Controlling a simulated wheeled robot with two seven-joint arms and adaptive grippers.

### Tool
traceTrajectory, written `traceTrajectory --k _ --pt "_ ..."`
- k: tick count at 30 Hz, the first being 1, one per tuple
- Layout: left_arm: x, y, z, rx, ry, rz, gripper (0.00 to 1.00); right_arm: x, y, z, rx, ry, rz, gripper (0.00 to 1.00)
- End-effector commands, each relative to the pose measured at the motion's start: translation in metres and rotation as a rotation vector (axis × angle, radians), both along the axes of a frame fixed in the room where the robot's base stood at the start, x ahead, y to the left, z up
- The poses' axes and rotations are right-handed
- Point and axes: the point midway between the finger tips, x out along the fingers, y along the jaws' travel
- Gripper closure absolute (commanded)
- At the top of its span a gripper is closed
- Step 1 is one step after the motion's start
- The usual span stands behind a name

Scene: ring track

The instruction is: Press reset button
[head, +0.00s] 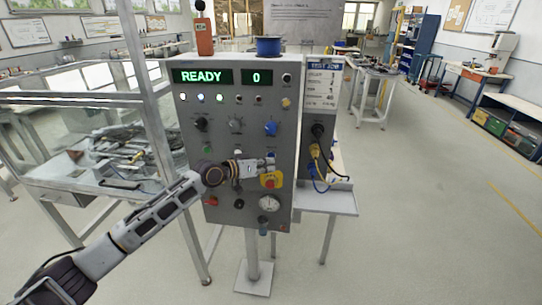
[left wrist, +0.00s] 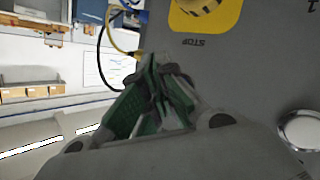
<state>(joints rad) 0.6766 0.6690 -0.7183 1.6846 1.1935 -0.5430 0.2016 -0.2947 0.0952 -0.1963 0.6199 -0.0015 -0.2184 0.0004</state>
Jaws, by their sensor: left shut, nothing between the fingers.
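A grey control panel (head: 218,120) shows READY and 0 on its green displays. My left gripper (head: 268,165) is shut and empty at the panel's lower right, just above the red emergency stop on its yellow plate (head: 270,181). A small blue control (head: 271,155) shows beside the gripper, partly hidden; no reset label is readable. In the left wrist view, the closed green-padded fingers (left wrist: 160,85) are near the panel face. The yellow STOP plate (left wrist: 205,12) appears upside down above them, and a pale round button (left wrist: 299,130) is at right. Contact cannot be told.
A blue rotary knob (head: 271,129), black knobs and a round gauge (head: 269,203) are on the panel. Cables (head: 318,165) hang at its right above a small shelf (head: 330,201). A framed glass bench (head: 75,160) stands left. Floor at right is open.

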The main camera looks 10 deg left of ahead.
Motion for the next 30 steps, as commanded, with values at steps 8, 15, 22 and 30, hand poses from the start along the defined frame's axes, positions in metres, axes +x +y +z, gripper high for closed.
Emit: traceTrajectory --k 8,15,22,30 --pt "0.000 0.000 -0.001 0.000 0.000 0.000 1.00 0.000 0.000 0.000 0.000 0.000 0.000 1.00" --pt "-0.010 0.001 0.000 0.001 0.002 0.000 1.00 0.000 0.000 0.009 0.000 0.000 0.000 1.00" --pt "-0.024 0.001 0.001 0.000 0.001 0.000 1.00 0.000 0.000 0.020 0.000 0.000 0.000 1.00" --pt "-0.040 0.002 0.001 0.000 0.002 0.001 1.00 0.000 0.000 0.033 0.000 0.000 0.000 1.00"
